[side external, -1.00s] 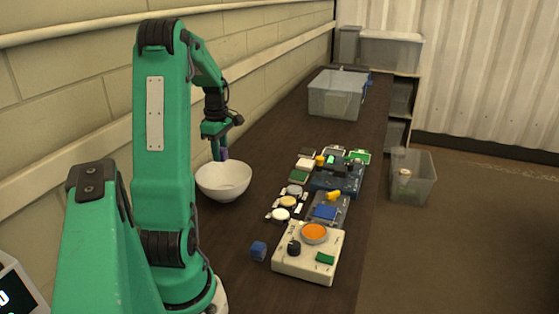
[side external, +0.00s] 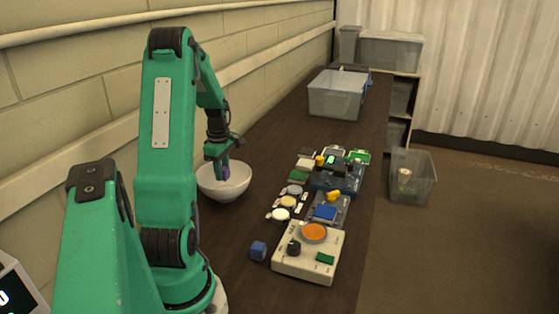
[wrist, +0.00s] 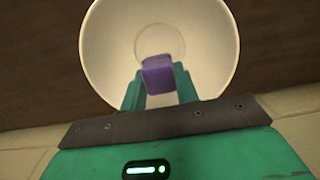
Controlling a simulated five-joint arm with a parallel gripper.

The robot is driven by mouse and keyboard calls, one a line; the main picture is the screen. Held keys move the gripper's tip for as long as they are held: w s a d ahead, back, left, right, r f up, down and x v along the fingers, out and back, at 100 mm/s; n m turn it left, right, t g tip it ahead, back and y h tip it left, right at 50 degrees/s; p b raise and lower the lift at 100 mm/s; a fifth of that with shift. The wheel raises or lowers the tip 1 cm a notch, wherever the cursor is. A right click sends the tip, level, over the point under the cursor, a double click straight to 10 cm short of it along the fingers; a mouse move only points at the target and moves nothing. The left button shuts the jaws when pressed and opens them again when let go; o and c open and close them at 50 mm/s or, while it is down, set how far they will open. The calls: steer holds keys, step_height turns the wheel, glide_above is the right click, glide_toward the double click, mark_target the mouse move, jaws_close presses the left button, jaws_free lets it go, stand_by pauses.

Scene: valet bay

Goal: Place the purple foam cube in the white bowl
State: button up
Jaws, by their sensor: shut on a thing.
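The white bowl (side external: 226,190) stands upright on the dark bench, close to the wall. My gripper (side external: 222,172) points down into the bowl's opening, its fingertips at about rim height or lower. It is shut on the purple foam cube (side external: 226,173). In the wrist view the purple cube (wrist: 157,73) sits between the two green fingers, with the bowl (wrist: 108,50) around it behind. I cannot tell whether the cube touches the bowl's bottom.
A blue cube (side external: 258,250) lies on the bench in front, beside a cream box with an orange dial (side external: 308,255). Several small parts and boards lie right of the bowl. A clear bin (side external: 336,96) stands farther back. Bench behind the bowl is clear.

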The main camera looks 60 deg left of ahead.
steer(key=o, duration=1)
steer(key=shift+r, duration=3.45)
